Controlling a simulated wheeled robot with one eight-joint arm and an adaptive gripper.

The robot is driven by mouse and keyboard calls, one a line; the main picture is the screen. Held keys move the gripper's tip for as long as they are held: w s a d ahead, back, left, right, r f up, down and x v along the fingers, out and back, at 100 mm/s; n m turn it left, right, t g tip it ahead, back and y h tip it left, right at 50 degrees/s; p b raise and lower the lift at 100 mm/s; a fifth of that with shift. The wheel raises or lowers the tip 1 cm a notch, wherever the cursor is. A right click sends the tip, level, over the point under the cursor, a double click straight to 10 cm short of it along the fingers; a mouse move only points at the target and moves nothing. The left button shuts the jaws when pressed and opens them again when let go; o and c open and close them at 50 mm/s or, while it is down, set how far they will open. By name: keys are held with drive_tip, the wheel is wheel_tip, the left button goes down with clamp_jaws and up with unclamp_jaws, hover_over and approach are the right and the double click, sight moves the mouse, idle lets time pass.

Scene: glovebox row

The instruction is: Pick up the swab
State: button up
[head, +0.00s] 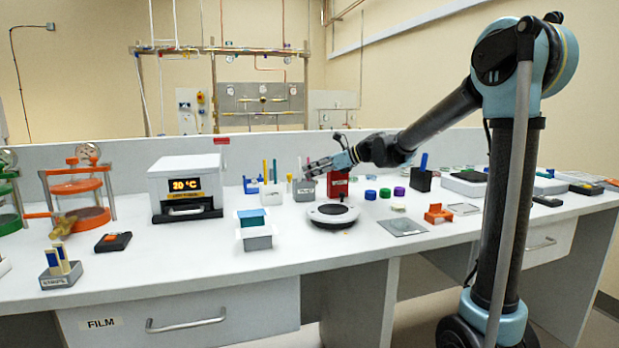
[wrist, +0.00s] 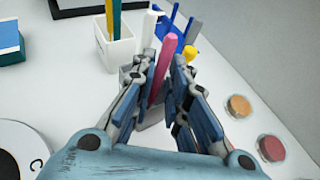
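No thing is plainly marked as the swab; several thin sticks stand upright in holders, and I cannot tell which one is meant. In the wrist view, a pink stick (wrist: 162,66) stands between the fingers of my gripper (wrist: 163,62), which are spread on either side of it with gaps showing. White and blue sticks stand just behind it, with a yellow tip (wrist: 189,52) near the right finger. Their grey holder (wrist: 149,114) is mostly hidden by the fingers. In the head view, my gripper (head: 318,167) is over the small grey holder (head: 304,190) at the back of the bench.
Round lidded pots, one orange (wrist: 238,105), one red (wrist: 270,148), lie right. In the head view, a round balance (head: 333,213) is in front and a red block (head: 339,184) beside.

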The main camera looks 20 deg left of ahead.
drive_tip(key=c, duration=0.3)
wheel_tip(320, 180, up, 10)
idle(0.8)
drive_tip(key=shift+s, duration=0.1)
idle(0.8)
